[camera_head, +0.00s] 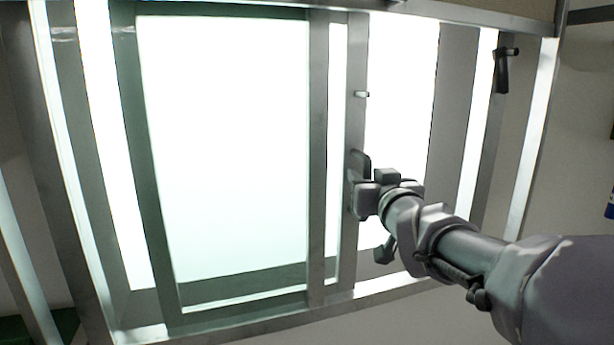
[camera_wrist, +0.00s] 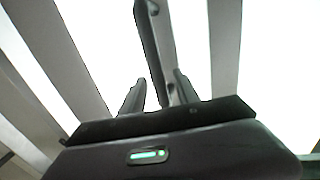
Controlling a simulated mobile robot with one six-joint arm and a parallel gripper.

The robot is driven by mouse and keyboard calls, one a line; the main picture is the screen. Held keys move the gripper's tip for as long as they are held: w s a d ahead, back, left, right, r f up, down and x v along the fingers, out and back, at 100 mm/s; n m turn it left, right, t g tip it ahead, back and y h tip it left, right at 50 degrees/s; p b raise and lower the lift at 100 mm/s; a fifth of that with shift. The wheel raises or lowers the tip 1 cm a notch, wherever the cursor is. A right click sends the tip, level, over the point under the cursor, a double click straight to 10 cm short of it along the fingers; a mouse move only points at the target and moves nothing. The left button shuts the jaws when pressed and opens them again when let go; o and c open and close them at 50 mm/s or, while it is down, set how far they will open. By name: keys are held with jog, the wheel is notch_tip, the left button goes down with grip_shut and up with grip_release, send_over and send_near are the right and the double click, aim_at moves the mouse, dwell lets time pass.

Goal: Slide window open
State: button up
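The window (camera_head: 318,150) has grey metal frames and bright white panes, and it fills most of the head view. A narrow upright sash bar (camera_head: 356,120) carries a small peg (camera_head: 361,94). My gripper (camera_head: 360,186) is at this bar, below the peg, reaching in from the right. In the wrist view, the two dark fingers (camera_wrist: 158,94) stand apart, and the dark upright bar (camera_wrist: 152,45) runs down between them. Gaps show beside the bar, so the fingers look open around it. Contact at the fingertips is hidden.
A dark lever handle (camera_head: 503,72) sits on the right-hand frame of the window. Wide frame posts stand left and right, and a sill (camera_head: 250,318) runs along the bottom. A plain wall (camera_head: 570,130) is at the far right.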

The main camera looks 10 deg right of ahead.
jog(key=s+p, duration=0.4)
jog(key=s, duration=1.3)
jog(key=shift+s, duration=0.25)
jog(key=s+d+f+m+g+h+b, duration=0.1)
jog(key=s+f+m+g+h, duration=0.1)
jog(key=f, duration=0.4)
jog(key=s+d+f+m+g+h+b, duration=0.1)
jog(key=s+f+m+g+b, duration=0.15)
jog(key=f, duration=0.25)
jog(key=s+a+f+g+y+b, duration=0.1)
jog(key=s+a+f+g+y, duration=0.4)
jog(key=s+a+f, duration=0.6)
notch_tip(320, 180, down, 2)
jog(key=g, duration=0.2)
jog(key=shift+s+a+f+g, duration=0.15)
jog(key=shift+s+a+g, duration=0.2)
jog(key=shift+s, duration=0.05)
